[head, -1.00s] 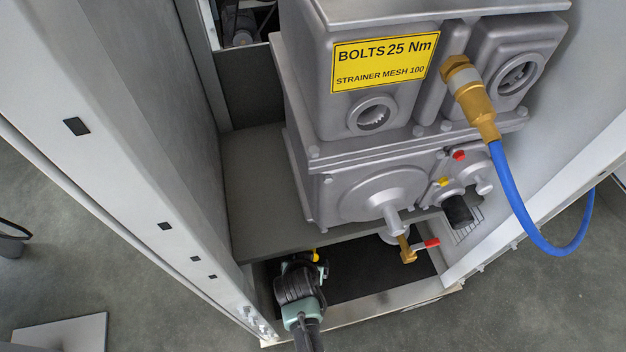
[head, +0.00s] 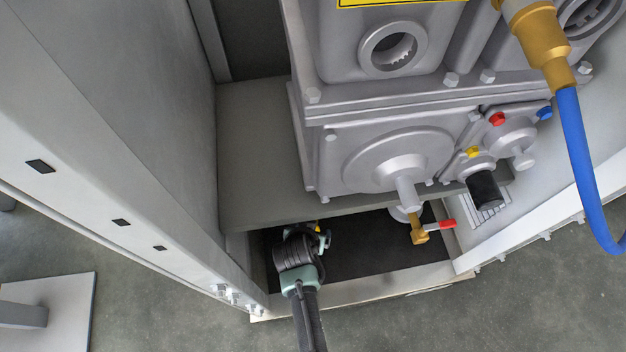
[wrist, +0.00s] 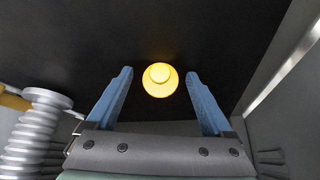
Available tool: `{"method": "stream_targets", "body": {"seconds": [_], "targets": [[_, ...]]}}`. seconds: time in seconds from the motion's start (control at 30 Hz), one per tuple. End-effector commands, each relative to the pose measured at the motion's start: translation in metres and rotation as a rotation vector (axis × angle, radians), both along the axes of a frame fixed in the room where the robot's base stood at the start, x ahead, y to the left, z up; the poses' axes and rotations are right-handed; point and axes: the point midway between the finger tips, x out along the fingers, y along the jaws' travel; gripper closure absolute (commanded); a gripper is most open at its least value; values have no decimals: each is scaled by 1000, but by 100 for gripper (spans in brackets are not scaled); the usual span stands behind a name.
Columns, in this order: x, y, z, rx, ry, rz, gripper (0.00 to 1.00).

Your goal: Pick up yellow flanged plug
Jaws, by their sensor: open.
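The yellow flanged plug (wrist: 160,80) shows in the wrist view as a round yellow disc with a smaller round top, against a dark surface. My gripper (wrist: 159,73) is open, with one blue finger on each side of the plug and dark gaps between. I cannot tell how far the fingertips are from it in depth. In the head view my gripper (head: 322,238) is low in the dark recess under the machine. Only a small yellow bit of the plug (head: 318,228) shows beside it; my wrist hides the rest.
The grey machine (head: 385,160) stands on a shelf (head: 255,165) above the recess. The cabinet wall (head: 130,150) is close on the left. The dark recess floor (head: 375,250) between looks clear.

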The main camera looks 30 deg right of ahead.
Motion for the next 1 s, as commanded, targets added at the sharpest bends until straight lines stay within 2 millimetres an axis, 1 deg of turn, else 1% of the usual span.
{"method": "stream_targets", "body": {"seconds": [0.07, 0.1, 0.17, 0.2, 0.37, 0.5, 0.57, 0.87, 1.0], "targets": [[0, 0, 1, 0, 0, 0, 15], [0, 0, 0, 0, 0, 0, 18], [0, 0, 0, 0, 0, 0, 29], [0, 0, 0, 0, 0, 0, 36], [0, 0, 0, 0, 0, 0, 65], [0, 0, 0, 0, 0, 0, 90], [0, 0, 0, 0, 0, 0, 100], [0, -1, 2, 0, 0, 0, 100], [0, -2, 9, 0, 0, 1, 100]]}}
